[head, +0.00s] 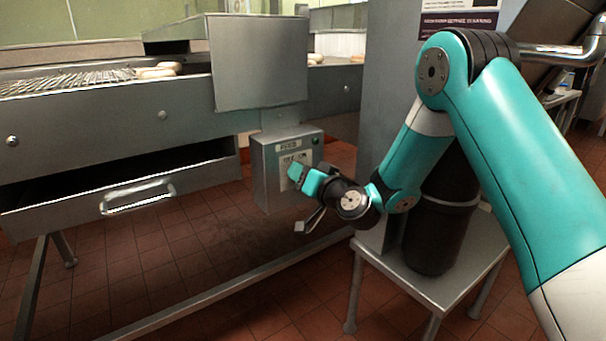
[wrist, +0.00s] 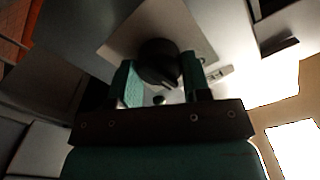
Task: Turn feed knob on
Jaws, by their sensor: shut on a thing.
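The feed control box (head: 268,168) is a grey metal box with a "FEED" label, hanging below the conveyor housing. In the wrist view the black round feed knob (wrist: 158,62) sits on a pale plate (wrist: 120,42) on the box face. My gripper (head: 295,176) is at the front of the box in the head view. In the wrist view my gripper (wrist: 158,82) has its two teal fingers on either side of the knob, shut on it. The knob is hidden behind the gripper in the head view. I cannot make out the knob's pointer or its setting.
The conveyor (head: 75,85) with dough pieces (head: 158,70) runs along the left. A drawer with a handle (head: 139,197) is below it. A low metal table (head: 450,285) bearing a dark cylinder (head: 437,235) stands at the right. Tiled floor is open in front.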

